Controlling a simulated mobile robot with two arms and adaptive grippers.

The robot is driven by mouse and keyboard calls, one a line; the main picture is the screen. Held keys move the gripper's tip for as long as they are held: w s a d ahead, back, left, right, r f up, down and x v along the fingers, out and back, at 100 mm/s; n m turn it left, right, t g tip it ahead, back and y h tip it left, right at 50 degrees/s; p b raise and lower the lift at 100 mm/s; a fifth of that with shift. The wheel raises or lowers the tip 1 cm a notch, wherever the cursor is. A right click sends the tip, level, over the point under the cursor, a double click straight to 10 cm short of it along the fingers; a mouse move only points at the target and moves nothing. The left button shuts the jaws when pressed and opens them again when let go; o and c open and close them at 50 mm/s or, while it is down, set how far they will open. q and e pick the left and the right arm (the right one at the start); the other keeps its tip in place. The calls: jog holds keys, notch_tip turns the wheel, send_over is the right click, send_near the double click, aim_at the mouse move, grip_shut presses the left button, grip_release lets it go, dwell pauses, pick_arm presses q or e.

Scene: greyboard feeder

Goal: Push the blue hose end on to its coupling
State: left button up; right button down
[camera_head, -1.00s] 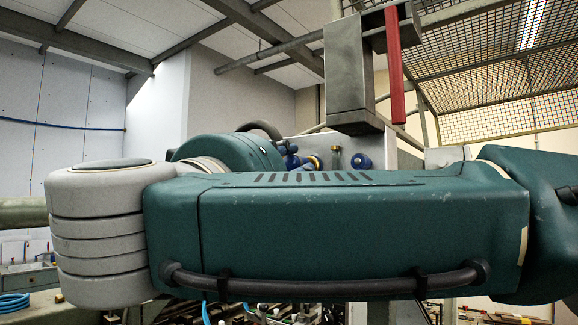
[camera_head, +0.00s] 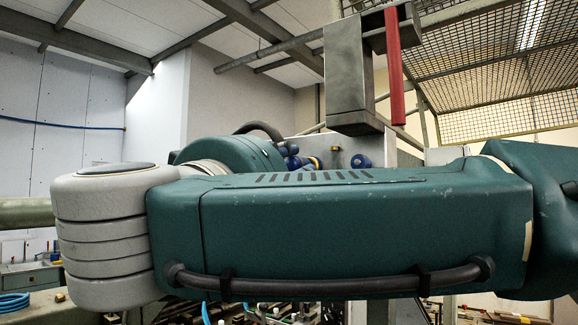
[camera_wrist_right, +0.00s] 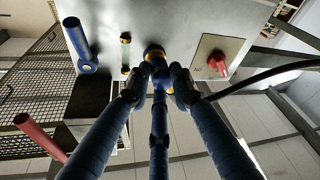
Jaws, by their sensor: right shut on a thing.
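My right gripper (camera_wrist_right: 158,78) has blue-wrapped fingers and is shut on the blue hose end (camera_wrist_right: 160,70) in the middle of the right wrist view. A brass-coloured ring of the coupling (camera_wrist_right: 153,51) shows just beyond the fingertips, at the pale panel. The fingers cover much of the hose end, so I cannot tell whether it is seated on the coupling. In the head view my right gripper (camera_head: 300,162) shows only partly, as blue pieces beside a yellow ring behind my large green arm. My left gripper is not in view.
The panel (camera_wrist_right: 185,22) also carries a blue cylindrical fitting (camera_wrist_right: 80,45), a slim yellow-ended fitting (camera_wrist_right: 125,55) and a red knob (camera_wrist_right: 217,62) on a square plate. A grey box (camera_head: 348,75) and red bar (camera_head: 395,65) hang above. A mesh guard (camera_head: 490,75) stands at right.

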jog(key=shift+w+d, duration=0.2)
jog(key=shift+w, duration=0.1)
jog(key=c, duration=1.6)
grip_release()
jog(key=shift+s, duration=0.1)
jog(key=shift+o, duration=0.8)
jog(key=shift+w, duration=0.2)
jog(key=v, duration=1.2)
jog(key=shift+f, duration=0.1)
